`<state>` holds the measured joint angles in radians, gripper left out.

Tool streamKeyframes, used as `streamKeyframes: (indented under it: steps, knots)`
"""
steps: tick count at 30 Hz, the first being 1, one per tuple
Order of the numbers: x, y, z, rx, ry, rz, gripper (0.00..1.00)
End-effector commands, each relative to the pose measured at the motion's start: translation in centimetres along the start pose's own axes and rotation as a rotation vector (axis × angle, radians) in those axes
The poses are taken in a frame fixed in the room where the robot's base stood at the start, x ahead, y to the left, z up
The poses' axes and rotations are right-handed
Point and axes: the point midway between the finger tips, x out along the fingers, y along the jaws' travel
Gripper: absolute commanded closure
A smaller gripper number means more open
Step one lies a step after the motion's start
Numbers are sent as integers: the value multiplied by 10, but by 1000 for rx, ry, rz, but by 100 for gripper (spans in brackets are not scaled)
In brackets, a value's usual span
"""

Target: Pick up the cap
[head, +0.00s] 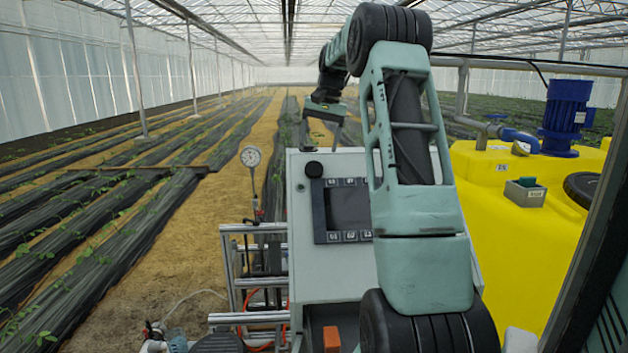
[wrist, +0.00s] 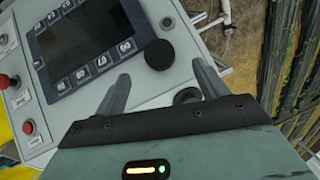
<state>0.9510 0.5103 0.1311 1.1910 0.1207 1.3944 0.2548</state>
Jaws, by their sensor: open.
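A round black cap (head: 314,169) sits on the upper left of the grey cabinet front, beside the screen. In the wrist view the cap (wrist: 160,55) shows whole, beyond and between the two fingers. My gripper (wrist: 160,72) is open and empty, with a finger on each side of the line to the cap. A smaller dark round part (wrist: 187,96) shows near the right finger's base.
The cabinet (head: 335,270) carries a screen (head: 348,206) with buttons; red knobs (wrist: 5,81) show in the wrist view. A gauge (head: 250,157) stands left of it. A yellow tank (head: 520,240) with a blue motor (head: 565,110) fills the right side.

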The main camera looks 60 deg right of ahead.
Motion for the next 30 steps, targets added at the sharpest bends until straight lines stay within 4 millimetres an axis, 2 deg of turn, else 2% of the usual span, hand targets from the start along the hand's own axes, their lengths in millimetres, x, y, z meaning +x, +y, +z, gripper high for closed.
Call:
streamKeyframes:
  steps: [1,3,14,24,30]
  knots:
    - [12,1,0,0,1,0,28]
    - [17,1,0,0,1,-1,28]
    - [31,1,-1,-1,0,-1,28]
    - [70,3,-3,-1,1,-1,28]
    - [72,3,-2,-1,1,-1,28]
